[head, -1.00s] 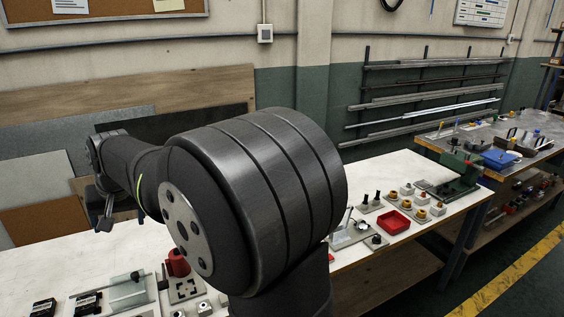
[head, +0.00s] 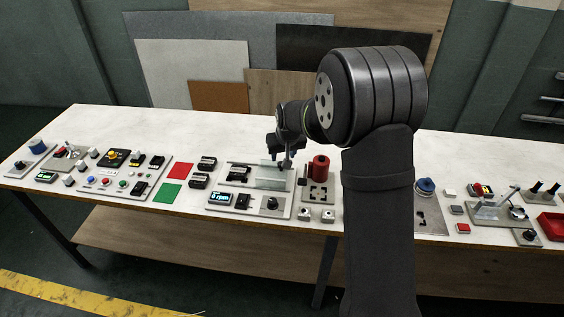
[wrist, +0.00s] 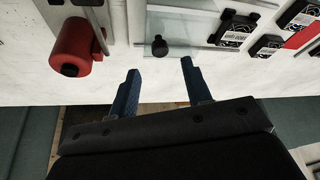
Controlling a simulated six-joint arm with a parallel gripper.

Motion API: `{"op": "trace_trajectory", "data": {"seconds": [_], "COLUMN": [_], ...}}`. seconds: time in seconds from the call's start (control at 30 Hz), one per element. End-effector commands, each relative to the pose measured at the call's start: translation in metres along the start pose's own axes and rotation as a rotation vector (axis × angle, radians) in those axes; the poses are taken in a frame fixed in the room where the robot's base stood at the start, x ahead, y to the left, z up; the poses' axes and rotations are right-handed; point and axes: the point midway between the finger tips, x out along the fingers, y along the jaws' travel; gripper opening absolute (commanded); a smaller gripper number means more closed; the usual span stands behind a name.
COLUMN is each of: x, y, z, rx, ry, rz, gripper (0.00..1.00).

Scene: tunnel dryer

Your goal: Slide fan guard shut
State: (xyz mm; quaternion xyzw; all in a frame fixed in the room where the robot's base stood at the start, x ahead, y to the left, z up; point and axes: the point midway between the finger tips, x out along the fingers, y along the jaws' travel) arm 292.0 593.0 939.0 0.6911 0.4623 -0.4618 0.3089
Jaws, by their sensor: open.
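The fan guard appears to be the clear sliding panel (head: 270,182) on a light grey plate (head: 222,209) near the middle of the bench. The panel also shows in the wrist view (wrist: 200,42), with a small black knob (wrist: 159,46) near its left end. My gripper (head: 287,161) is over the panel's right end in the head view. In the wrist view my gripper (wrist: 160,67) is open and empty. Its two blue fingers point towards the knob, which lies just beyond and between the tips. I cannot tell the height gap.
A red cylinder (head: 319,168) stands right of the panel, and it lies close left of the fingers in the wrist view (wrist: 72,48). Black labelled modules (wrist: 231,30) sit to the panel's right there. A display module (head: 220,199) and dial (head: 272,203) are in front.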

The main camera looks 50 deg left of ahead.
Motion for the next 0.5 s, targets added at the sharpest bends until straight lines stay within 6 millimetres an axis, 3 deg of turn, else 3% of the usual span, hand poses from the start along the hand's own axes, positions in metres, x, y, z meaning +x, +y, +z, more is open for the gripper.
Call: {"op": "trace_trajectory", "data": {"seconds": [0.2,0.5], "x": [0.038,0.059], "y": [0.000,0.000], "z": [0.000,0.000], "rx": [0.000,0.000], "ry": [-0.001,0.000], "rz": [0.000,0.000], "gripper": [0.45,0.45]}}
